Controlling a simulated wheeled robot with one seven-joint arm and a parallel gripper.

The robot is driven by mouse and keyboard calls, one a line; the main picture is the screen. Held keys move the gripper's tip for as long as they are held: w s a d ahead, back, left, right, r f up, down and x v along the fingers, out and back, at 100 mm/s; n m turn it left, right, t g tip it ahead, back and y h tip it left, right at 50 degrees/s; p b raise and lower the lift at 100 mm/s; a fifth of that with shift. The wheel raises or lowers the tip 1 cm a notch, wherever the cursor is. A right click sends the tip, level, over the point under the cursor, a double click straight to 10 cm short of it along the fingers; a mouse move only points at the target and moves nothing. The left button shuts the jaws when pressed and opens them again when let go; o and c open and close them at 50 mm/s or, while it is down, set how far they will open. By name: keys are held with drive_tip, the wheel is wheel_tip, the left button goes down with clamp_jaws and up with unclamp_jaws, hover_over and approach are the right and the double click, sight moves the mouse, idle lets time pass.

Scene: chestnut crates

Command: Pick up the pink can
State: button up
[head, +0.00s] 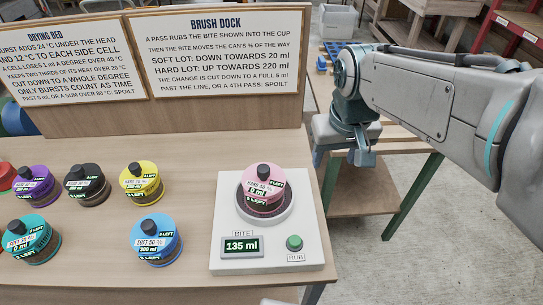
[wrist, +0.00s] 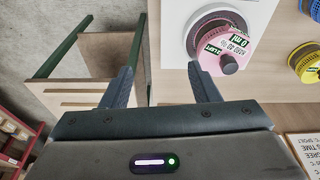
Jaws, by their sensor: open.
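The pink can (head: 263,186) stands upright in the round dark cup of the white brush dock (head: 229,207). It has a black knob on top and a label that seems to read "HARD 40 %" and "0 ml". In the wrist view the pink can (wrist: 224,48) is at upper right, just beyond the right finger. My gripper (wrist: 160,85) is open, with nothing between its fingers. In the head view my gripper (head: 345,152) is right of the dock, beyond the table's right edge.
The dock display (head: 242,246) reads 135 ml, beside a green RUB button (head: 294,242). Yellow (head: 141,182), black (head: 87,185), purple (head: 35,186), teal (head: 32,240) and blue (head: 155,240) cans stand to the left. Sign boards (head: 215,55) rise behind.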

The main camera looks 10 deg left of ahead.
drive_tip(key=w+a+r+n+g, duration=0.1)
drive_tip(key=w+a+n, duration=0.25)
drive_tip(key=a, duration=1.05)
hover_over(263, 168)
drive_tip(key=shift+y, duration=0.3)
wheel_tip(263, 168, down, 8)
drive_tip(key=shift+s+d+r, duration=0.1)
drive_tip(key=shift+d+r, duration=0.05)
drive_tip(key=shift+f+p, duration=0.35)
drive_tip(key=shift+f, duration=2.65)
drive_tip(key=shift+r, duration=0.1)
clamp_jaws()
